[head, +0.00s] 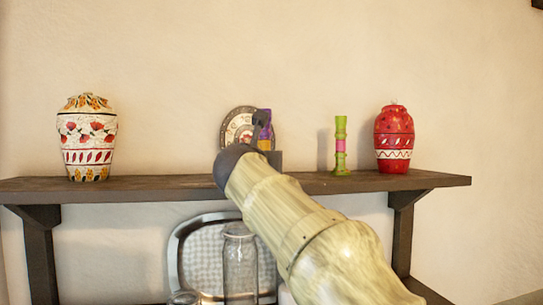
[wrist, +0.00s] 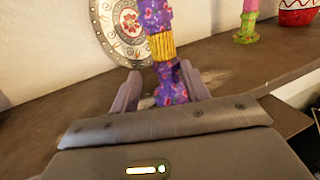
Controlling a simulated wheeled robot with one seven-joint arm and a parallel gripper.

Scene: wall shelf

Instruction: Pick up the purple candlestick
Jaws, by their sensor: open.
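The purple candlestick (wrist: 162,48) has a flower pattern and a yellow ribbed band, and stands upright on the dark wooden shelf. In the wrist view its lower part is between the two fingers of my open gripper (wrist: 160,92). I cannot tell whether either finger touches it. In the head view my arm and gripper (head: 256,132) cover most of the candlestick, and only its purple upper part (head: 266,117) and a bit of yellow show.
The shelf (head: 145,187) also holds a decorated plate (head: 232,122) behind the candlestick, a green and pink candlestick (head: 341,150) to the right, a red jar (head: 394,138) and a white floral jar (head: 88,138). Below are a metal tray (head: 184,240) and a glass jar (head: 240,262).

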